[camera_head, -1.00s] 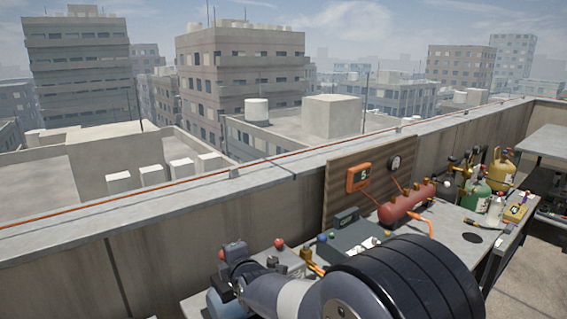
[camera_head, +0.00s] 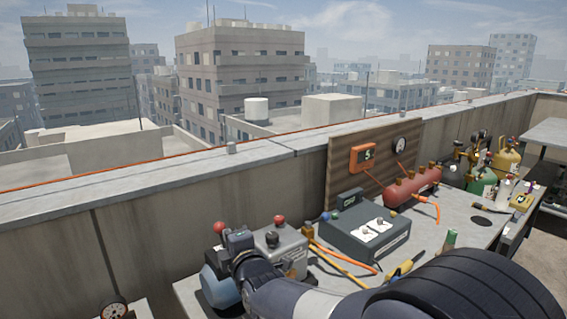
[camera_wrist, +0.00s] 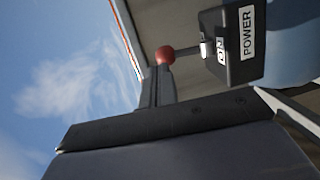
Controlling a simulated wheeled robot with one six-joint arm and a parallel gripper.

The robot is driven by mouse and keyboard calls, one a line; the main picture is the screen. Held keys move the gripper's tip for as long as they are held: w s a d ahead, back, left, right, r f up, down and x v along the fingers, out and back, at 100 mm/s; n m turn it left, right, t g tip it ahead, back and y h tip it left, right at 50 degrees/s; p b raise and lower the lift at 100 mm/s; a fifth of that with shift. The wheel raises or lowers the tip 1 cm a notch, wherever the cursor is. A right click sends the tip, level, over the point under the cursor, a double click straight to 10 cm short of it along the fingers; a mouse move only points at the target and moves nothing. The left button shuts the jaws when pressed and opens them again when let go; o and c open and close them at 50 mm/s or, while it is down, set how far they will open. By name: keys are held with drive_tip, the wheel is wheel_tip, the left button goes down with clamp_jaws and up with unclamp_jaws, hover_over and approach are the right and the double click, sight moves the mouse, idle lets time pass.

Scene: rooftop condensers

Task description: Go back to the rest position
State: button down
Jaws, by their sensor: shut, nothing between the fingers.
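My gripper (camera_head: 238,240) is at the lower left of the bench in the head view, beside a grey machine (camera_head: 285,245) with a red knob (camera_head: 279,221). In the wrist view my gripper's dark fingers (camera_wrist: 158,84) are together with nothing between them. A red ball-shaped knob (camera_wrist: 165,55) shows just past the fingertips; whether they touch it I cannot tell. A dark box (camera_wrist: 234,45) marked POWER and ON is to the right there. My dark arm covers the front of the bench in the head view.
The bench (camera_head: 455,225) holds a dark grey box (camera_head: 365,240), a red cylinder (camera_head: 412,187) and several bottles at the right. A wooden board (camera_head: 345,190) carries an orange meter (camera_head: 363,157). A parapet (camera_head: 150,210) runs behind. Open air is above it.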

drive_tip(key=shift+s+d+f+t+y+b, duration=0.15)
drive_tip(key=shift+f+t+y+b, duration=0.15)
drive_tip(key=shift+f+b, duration=0.7)
drive_tip(key=shift+s+d+f+m+t+y+b, duration=0.25)
drive_tip(key=shift+t+b, duration=0.55)
drive_tip(key=shift+b, duration=0.8)
drive_tip(key=shift+s+d+f+m+t+y+b, duration=0.15)
drive_tip(key=shift+s+t+y+b, duration=0.25)
drive_tip(key=shift+t+b, duration=0.8)
drive_tip(key=shift+r+g+b, duration=0.1)
drive_tip(key=shift+g+b, duration=0.3)
drive_tip(key=shift+d, duration=0.1)
